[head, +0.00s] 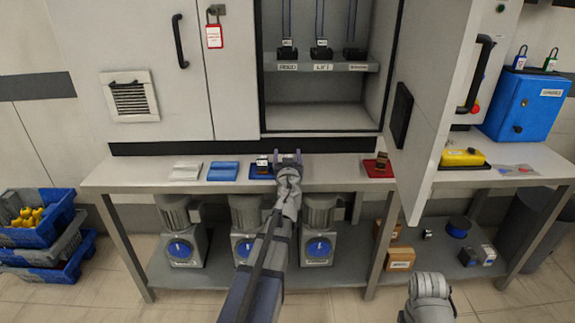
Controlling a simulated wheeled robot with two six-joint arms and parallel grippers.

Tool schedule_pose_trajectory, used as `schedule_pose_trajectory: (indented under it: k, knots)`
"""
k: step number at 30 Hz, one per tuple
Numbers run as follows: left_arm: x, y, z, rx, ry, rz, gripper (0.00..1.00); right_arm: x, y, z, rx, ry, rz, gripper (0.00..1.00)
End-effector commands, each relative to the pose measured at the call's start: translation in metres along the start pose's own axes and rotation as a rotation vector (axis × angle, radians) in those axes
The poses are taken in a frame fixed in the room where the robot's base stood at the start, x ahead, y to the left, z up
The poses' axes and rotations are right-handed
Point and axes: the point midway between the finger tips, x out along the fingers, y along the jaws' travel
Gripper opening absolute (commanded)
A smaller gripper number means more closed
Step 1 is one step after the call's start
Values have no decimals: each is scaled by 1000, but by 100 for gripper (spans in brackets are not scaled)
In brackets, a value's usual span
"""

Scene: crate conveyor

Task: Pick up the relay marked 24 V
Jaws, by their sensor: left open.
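My left gripper (288,158) is open at the back of the bench, its fingers pointing toward the cabinet. Just left of it, a small dark block with an orange and white top (262,161), possibly a relay, sits on a dark blue mat (256,175). A brown and dark block (382,161), perhaps another relay, sits on a red mat (372,172) to the right. No 24 V marking is readable on either. I cannot tell whether the gripper touches the left block.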

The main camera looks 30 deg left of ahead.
Motion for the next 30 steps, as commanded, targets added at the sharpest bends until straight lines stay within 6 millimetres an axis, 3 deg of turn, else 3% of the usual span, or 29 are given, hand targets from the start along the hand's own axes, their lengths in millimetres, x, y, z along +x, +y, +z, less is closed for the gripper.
schedule_pose_trajectory:
  k: [4,24,30]
  knots:
    - [-1,0,0,0,0,0,76,0,0,0,0,0,0,50]
    - [-1,0,0,0,0,0,1,0,0,0,0,0,0,50]
    - [-1,0,0,0,0,0,0,0,0,0,0,0,0,50]
